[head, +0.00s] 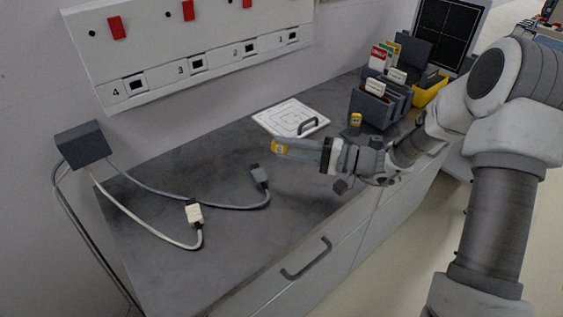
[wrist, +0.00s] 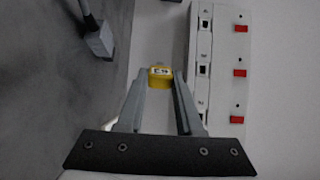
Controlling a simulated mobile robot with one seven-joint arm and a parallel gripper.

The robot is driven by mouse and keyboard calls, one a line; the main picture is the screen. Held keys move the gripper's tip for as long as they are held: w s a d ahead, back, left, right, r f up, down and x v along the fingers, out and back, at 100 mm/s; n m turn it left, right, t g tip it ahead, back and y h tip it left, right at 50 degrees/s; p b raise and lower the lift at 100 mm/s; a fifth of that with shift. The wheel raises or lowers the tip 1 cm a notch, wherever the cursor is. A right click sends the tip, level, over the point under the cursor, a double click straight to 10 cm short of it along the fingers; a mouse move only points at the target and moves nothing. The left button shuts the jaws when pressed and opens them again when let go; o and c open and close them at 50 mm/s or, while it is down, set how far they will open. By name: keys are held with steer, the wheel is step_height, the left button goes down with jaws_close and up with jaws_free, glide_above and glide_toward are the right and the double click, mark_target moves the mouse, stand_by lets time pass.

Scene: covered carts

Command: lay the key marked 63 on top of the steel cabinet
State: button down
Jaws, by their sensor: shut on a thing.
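My gripper (head: 284,148) is shut on a yellow key (head: 279,146), held at the fingertips and pointing toward the wall. In the wrist view the key (wrist: 160,77) sits between the two fingers, with dark marks on its face that look like an upside-down 63. The key appears to be above a low cabinet with a grey top (head: 230,225) and a pale front with a dark handle. I take this as the steel cabinet. A second small yellow item (head: 356,119) stands farther back on the top, its marking unreadable.
A white board with a dark handle (head: 291,117) lies behind the gripper. Dark file holders (head: 372,105) and a yellow bin (head: 430,92) stand at the back right. Two cable plugs (head: 194,213) (head: 260,176) lie at the left. A numbered socket panel (head: 190,40) is on the wall. The front of the top is clear.

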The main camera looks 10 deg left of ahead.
mark_target(278, 176)
steer(key=shift+a+f, duration=0.4)
steer(key=shift+a, duration=0.2)
steer(key=shift+a+f, duration=0.4)
steer(key=shift+a, duration=0.2)
step_height(278, 176, down, 4)
steer(key=shift+r+b, duration=0.1)
steer(key=shift+b, duration=0.3)
steer(key=shift+f+b, duration=0.4)
steer(key=shift+b, duration=0.05)
steer(key=shift+f, duration=0.1)
